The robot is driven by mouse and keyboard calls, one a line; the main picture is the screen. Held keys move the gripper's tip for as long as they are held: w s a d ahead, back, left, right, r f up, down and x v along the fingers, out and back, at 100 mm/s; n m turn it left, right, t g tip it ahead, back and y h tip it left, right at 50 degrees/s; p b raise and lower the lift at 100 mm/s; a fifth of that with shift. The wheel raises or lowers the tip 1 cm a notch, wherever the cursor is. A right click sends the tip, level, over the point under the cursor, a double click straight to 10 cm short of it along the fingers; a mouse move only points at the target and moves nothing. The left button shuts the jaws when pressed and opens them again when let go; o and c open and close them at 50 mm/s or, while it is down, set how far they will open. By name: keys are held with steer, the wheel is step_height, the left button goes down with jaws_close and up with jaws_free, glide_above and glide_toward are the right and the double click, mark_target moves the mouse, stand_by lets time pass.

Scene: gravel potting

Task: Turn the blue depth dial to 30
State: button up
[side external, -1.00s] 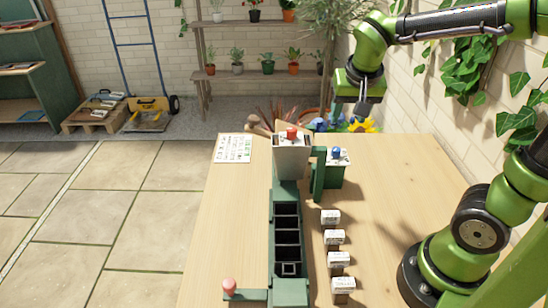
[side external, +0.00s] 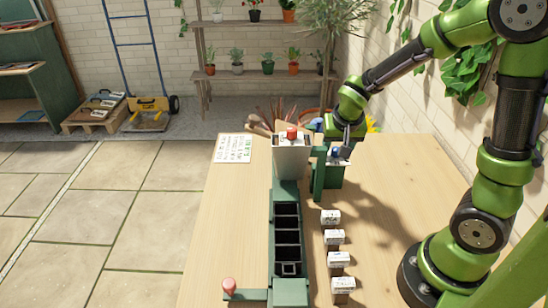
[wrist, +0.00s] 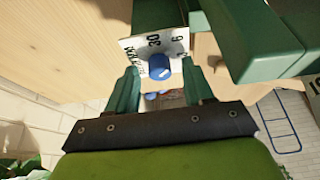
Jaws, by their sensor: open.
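The blue depth dial (side external: 335,152) sits on a white plate on top of a green post at the far end of the bench. In the wrist view the dial (wrist: 160,67) appears between my two fingers, with the printed plate (wrist: 135,47) behind it. The marks 30 and 6 are readable there; another mark is partly hidden. Which mark the dial points at I cannot tell. My gripper (wrist: 160,74) is open, one finger on each side of the dial, with gaps showing. In the side view my gripper (side external: 347,142) is right at the dial, partly covering it.
A green trough (side external: 288,237) runs toward the front. Several small labelled blocks (side external: 336,237) stand in a row on the right. A printed sheet (side external: 233,148) lies at the left. The table's right part is clear.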

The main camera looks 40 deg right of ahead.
jaws_close()
steer(key=shift+n, duration=0.4)
steer(key=n+y, duration=0.1)
steer(key=n, duration=0.1)
steer(key=n+t, duration=0.1)
steer(key=n, duration=0.1)
steer(key=shift+s+d+y, duration=0.15)
steer(key=shift+d+y, duration=0.05)
steer(key=shift+y, duration=0.2)
steer(key=shift+n+y, duration=0.7)
steer(key=shift+n, duration=1.3)
jaws_free()
